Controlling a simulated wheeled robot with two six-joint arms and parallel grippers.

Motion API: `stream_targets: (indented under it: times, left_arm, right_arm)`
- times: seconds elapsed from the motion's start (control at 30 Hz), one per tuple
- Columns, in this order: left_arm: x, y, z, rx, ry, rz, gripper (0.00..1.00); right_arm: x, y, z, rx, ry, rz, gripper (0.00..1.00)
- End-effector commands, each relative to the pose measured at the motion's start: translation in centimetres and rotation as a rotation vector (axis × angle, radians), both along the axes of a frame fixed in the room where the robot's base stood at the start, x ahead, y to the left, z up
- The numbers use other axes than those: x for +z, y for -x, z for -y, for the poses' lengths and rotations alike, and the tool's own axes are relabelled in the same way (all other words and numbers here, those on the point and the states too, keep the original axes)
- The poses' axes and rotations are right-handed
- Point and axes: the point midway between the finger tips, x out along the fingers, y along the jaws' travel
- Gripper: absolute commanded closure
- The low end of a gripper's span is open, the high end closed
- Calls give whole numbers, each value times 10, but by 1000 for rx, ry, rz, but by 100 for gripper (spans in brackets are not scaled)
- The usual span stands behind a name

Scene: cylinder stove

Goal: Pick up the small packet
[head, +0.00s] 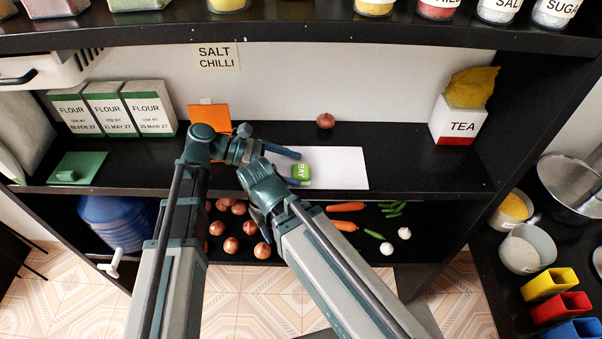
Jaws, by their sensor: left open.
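The small packet is a green packet marked BAY (303,171), lying at the left part of a white sheet (340,167) on the middle shelf. My left gripper (291,168) reaches in from the left and is open. One dark blue finger shows beyond the packet's upper left, the other at its lower left. The packet's left edge is near or between the fingertips; I cannot tell whether they touch it.
Flour boxes (103,108) and an orange card (210,118) stand at the left. A single onion (325,121) sits behind the sheet. A TEA box (457,119) with a yellow packet on top stands at the right. Onions, carrots and garlic lie on the shelf below.

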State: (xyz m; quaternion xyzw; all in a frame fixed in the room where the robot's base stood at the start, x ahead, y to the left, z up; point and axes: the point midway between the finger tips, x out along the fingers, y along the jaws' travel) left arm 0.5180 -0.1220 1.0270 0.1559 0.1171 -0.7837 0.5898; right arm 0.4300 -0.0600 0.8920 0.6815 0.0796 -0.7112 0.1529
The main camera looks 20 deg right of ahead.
Motion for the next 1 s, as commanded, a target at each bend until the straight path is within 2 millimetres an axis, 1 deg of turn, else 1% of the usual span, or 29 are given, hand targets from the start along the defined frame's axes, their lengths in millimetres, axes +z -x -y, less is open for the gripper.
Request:
stream_targets:
  times: [0.03, 0.1, 0.17, 0.23, 0.4, 0.47, 0.5, 0.87, 0.9, 1.0]
  left_arm:
    - [-2, 2, 9, -2, 0, 0, 0]
    - [-8, 5, 18, -2, 0, -1, 0]
    - [-10, 7, 24, -1, 0, 0, 0]
    - [-10, 7, 27, 0, 0, 0, 0]
    - [-9, 7, 27, 1, 0, -1, 0]
    - [-9, 7, 27, 1, 0, -1, 9]
    - [-9, 7, 27, 0, 0, -1, 16]
    - [-9, 7, 27, 0, 0, -1, 81]
    - [-9, 7, 27, 0, 0, -1, 83]
    - [-9, 7, 27, 0, 0, -1, 83]
  right_arm:
    - [-2, 0, 0, 0, 0, 0, 50]
    - [-8, 0, 0, 0, 0, 0, 50]
    - [-10, 0, 0, 0, 0, 0, 50]
    - [-10, 0, 0, 0, 0, 0, 50]
    - [-9, 0, 0, 0, 0, 0, 50]
    - [-9, 0, 0, 0, 0, 0, 50]
    - [-9, 0, 0, 0, 0, 0, 50]
    - [-9, 0, 0, 0, 0, 0, 50]
    - [-9, 0, 0, 0, 0, 0, 50]
    - [-9, 0, 0, 0, 0, 0, 50]
